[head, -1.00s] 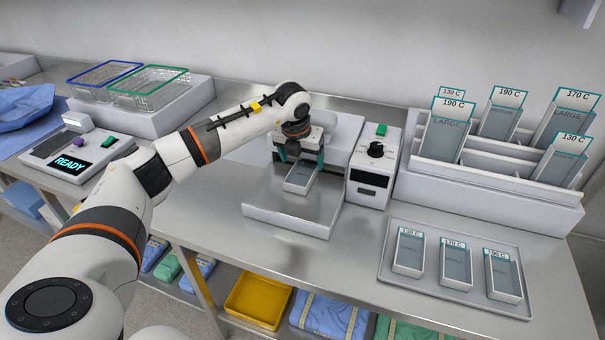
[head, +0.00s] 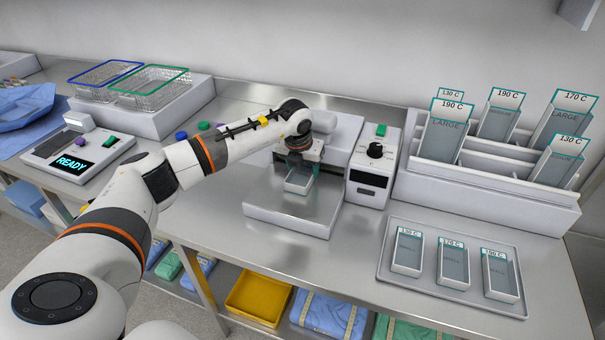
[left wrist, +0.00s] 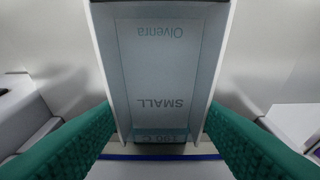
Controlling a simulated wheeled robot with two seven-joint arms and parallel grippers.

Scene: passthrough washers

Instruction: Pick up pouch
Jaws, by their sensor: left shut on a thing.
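My left gripper (head: 301,168) is shut on a small grey-white pouch (head: 298,184) in front of the sealing machine (head: 337,137), above its metal front plate. Three more small pouches lie on the tray (head: 385,277) at the right: one marked 130 C (head: 408,250), one marked 170 C (head: 453,262), and one that seems marked 190 C (head: 499,274). My right gripper is not in view.
A control box (head: 374,165) with a black knob stands right of the machine. A rack (head: 480,190) holds several larger pouches. At the left are wire baskets (head: 150,88) and a unit reading READY (head: 75,160). The counter front is clear.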

